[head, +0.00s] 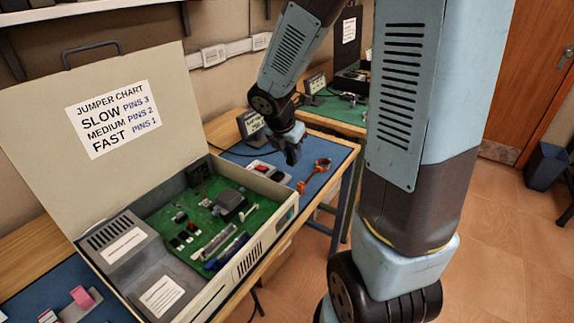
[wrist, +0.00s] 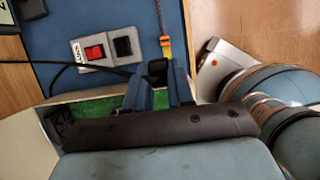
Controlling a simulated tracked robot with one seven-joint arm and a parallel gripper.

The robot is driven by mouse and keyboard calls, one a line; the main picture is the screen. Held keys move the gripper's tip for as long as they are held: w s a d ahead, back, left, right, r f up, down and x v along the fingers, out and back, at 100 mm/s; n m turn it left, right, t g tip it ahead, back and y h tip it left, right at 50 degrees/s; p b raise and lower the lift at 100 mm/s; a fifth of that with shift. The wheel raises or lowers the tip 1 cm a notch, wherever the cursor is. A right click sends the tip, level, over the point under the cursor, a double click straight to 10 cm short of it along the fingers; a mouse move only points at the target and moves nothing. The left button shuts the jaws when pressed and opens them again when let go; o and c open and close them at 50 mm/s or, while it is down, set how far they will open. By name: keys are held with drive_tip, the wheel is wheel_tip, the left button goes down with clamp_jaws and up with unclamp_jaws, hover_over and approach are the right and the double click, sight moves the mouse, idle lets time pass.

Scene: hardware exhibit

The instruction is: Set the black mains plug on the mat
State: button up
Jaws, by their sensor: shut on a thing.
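My gripper (head: 292,152) is over the blue mat (head: 336,152) at the back of the bench. In the wrist view its two blue-grey fingers (wrist: 158,90) are closed around a black piece, which I take to be the black mains plug (wrist: 158,70). A black cable (wrist: 85,66) runs in from the left toward it. The blue mat (wrist: 110,18) fills the upper middle of the wrist view. I cannot tell whether the plug touches the mat. In the head view the plug cannot be made out against the dark gripper.
A grey plate with a red switch (wrist: 94,52) lies on the mat beside the gripper. An orange strap-like item (head: 314,175) lies to the right. The open case (head: 150,255) with a green board stands close in front. A small display (head: 250,124) stands behind.

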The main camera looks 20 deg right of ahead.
drive_tip(key=w+d+f, duration=0.1)
drive_tip(key=w+f, duration=0.2)
drive_tip(key=w, duration=0.2)
drive_tip(key=w+d+f, duration=0.2)
drive_tip(key=w+f, duration=0.1)
drive_tip(key=w, duration=0.2)
drive_tip(key=w+d+f, duration=0.2)
drive_tip(key=w+f, duration=0.2)
drive_tip(key=w, duration=0.2)
drive_tip(key=shift+d, duration=0.25)
drive_tip(key=shift+w+f, duration=0.6)
drive_tip(key=shift+f, duration=1.45)
drive_tip(key=shift+f, duration=0.1)
drive_tip(key=o, duration=0.8)
